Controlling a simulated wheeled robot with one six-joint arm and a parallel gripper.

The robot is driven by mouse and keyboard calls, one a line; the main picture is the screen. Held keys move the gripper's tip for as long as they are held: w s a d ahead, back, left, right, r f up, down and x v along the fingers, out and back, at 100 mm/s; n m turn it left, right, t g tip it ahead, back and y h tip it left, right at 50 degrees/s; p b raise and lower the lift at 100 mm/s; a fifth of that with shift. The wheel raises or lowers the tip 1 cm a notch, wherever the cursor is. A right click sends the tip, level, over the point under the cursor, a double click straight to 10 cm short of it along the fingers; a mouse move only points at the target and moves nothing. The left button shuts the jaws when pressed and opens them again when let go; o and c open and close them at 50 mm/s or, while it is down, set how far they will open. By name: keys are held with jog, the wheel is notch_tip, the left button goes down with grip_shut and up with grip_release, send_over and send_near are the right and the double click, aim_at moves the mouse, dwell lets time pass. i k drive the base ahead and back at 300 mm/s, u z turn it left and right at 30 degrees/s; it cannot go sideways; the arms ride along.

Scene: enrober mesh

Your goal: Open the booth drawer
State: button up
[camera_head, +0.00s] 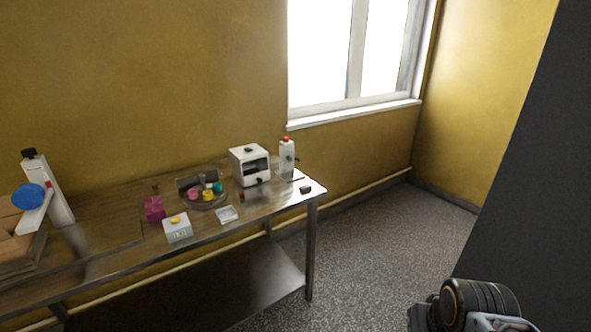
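A small white box-shaped unit (250,166) with a dark opening in its front stands towards the right end of the metal table. It may be the booth, but no drawer can be made out clearly at this size. A pale strip runs under its dark opening, and I cannot tell whether that is a drawer front. A part of my own arm, dark and ribbed, shows at the bottom right, far from the table. My gripper's fingers do not show.
The metal table (262,210) has a lower shelf (250,285). A dark panel (540,170) fills the right. Speckled floor (380,235) lies clear between.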

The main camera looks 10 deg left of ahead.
aim_at(252, 176)
jog(key=z, duration=0.1)
jog(key=i, duration=1)
jog(key=u, duration=0.8)
jog(key=i, duration=0.7)
jog(key=u, duration=1)
jog(key=i, duration=0.25)
jog(key=u, duration=0.25)
